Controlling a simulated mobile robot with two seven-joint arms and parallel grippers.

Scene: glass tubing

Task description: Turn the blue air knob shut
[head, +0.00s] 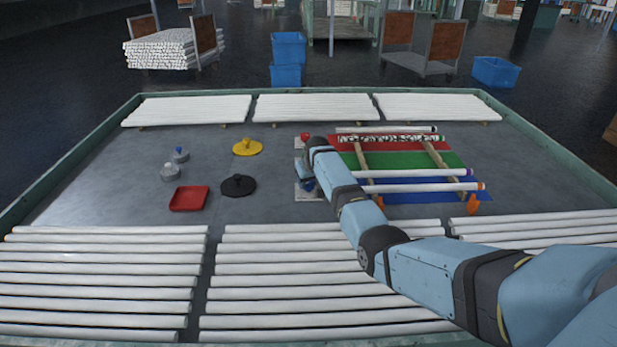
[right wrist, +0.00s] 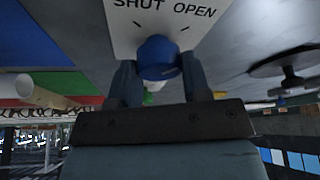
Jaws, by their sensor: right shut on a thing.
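The blue air knob (right wrist: 158,57) sits on a pale plate (right wrist: 130,35) marked SHUT and OPEN in the right wrist view. My right gripper (right wrist: 160,80) has a finger on each side of the knob and is shut on it. In the head view the blue knob (head: 309,186) is partly hidden by my right gripper (head: 305,180), which reaches down over the plate (head: 304,195). The knob's exact angle is hard to read. My left gripper is not in view.
A red knob (head: 305,135) stands farther back, beside a rack with red, green (head: 400,161) and blue bands. Glass tubes (head: 420,188) lie across it. A yellow lid (head: 247,147), a black lid (head: 238,185) and a red tray (head: 189,198) are left. White tubes line the table front and back.

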